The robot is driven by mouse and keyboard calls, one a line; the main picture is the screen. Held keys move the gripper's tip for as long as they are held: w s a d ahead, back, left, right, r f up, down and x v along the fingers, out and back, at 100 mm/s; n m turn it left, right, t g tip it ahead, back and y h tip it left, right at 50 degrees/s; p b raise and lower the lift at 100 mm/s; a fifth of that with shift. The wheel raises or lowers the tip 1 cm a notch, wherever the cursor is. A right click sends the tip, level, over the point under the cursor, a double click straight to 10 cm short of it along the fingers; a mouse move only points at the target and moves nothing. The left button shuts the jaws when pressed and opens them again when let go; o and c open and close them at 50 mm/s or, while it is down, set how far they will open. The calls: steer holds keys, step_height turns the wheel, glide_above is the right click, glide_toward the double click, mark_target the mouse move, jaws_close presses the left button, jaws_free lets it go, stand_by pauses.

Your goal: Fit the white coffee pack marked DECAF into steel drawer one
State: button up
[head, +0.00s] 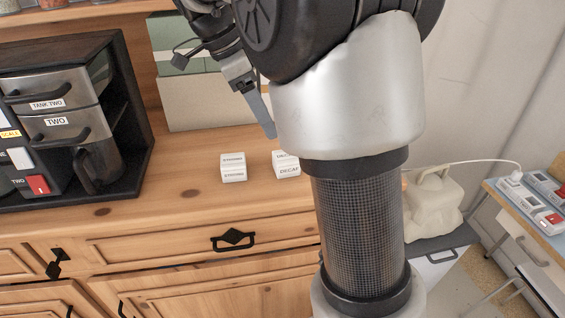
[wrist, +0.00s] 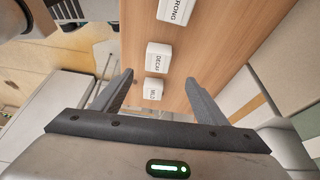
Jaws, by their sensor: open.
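The white DECAF pack (head: 287,170) stands on the wooden dresser top, partly hidden by my arm in the head view. In the wrist view the DECAF pack (wrist: 158,57) lies just ahead of my open, empty gripper (wrist: 160,76).
A white STRONG pack (head: 233,167) stands left of DECAF. In the wrist view a third white pack, apparently MILD (wrist: 152,90), appears between the fingers. The dresser top between machine and packs is clear.

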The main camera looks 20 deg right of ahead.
steer(key=shift+s+b+x, duration=0.15)
steer(key=shift+b+x, duration=0.05)
steer(key=shift+x, duration=2.55)
steer(key=shift+s+b+x, duration=0.1)
steer(key=shift+b+x, duration=0.1)
steer(key=shift+x, duration=2.55)
steer(key=c, duration=1.2)
steer(key=shift+o, duration=0.2)
steer(key=shift+r, duration=0.1)
step_height(320, 180, up, 10)
steer(key=p, duration=0.1)
